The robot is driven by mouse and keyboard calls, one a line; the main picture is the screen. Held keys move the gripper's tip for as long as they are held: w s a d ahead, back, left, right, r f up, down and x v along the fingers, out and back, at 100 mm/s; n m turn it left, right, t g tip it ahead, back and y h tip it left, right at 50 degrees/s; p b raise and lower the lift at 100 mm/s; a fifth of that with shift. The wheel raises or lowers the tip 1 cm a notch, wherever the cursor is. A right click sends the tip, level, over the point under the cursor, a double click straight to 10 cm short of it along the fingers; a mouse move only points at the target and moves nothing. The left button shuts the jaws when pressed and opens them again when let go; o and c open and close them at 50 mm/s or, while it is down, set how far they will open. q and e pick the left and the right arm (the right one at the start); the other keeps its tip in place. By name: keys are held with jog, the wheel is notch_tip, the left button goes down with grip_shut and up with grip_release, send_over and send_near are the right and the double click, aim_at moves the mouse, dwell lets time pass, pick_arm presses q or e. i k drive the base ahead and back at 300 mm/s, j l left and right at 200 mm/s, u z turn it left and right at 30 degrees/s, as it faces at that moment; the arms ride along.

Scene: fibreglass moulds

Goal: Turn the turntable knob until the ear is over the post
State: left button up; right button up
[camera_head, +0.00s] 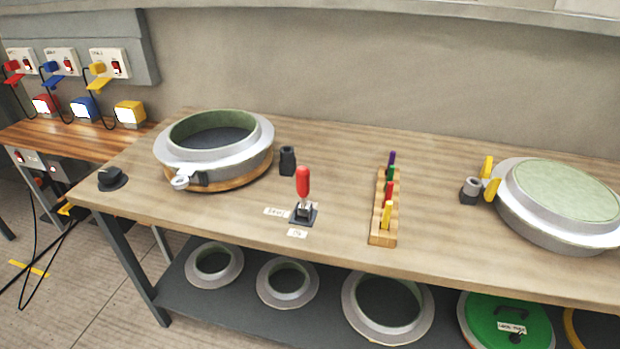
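The turntable (232,181) is a round wooden disc at the left of the bench, with a grey ring-shaped mould (255,150) on it, green inside. A small metal ear (181,182) sticks out from the mould's rim at the front left. A short black post (288,160) stands on the bench just right of the mould. The ear is apart from it, around the rim from it. A black knob (112,178) sits at the bench's left corner, left of the turntable. Neither of my grippers is in view.
A red-handled lever (303,185) stands in front of the post. A wooden rack (383,238) holds several coloured pegs. A second mould (555,230) with yellow handles (489,178) is at the right. Rings and a green lid (500,320) lie on the shelf below.

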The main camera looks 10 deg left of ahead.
aim_at(110, 176)
jog(key=u, duration=1.6)
jog(key=i+j+z, duration=0.1)
jog(key=z, duration=0.35)
jog(key=j+z, duration=0.15)
jog(key=z, duration=0.3)
jog(key=j+z, duration=0.15)
jog(key=z, duration=0.3)
jog(key=j+z, duration=0.25)
jog(key=j, duration=0.15)
jog(key=j+z, duration=0.4)
jog(key=j, duration=0.35)
jog(key=k+j+z, duration=0.1)
jog(key=j, duration=0.35)
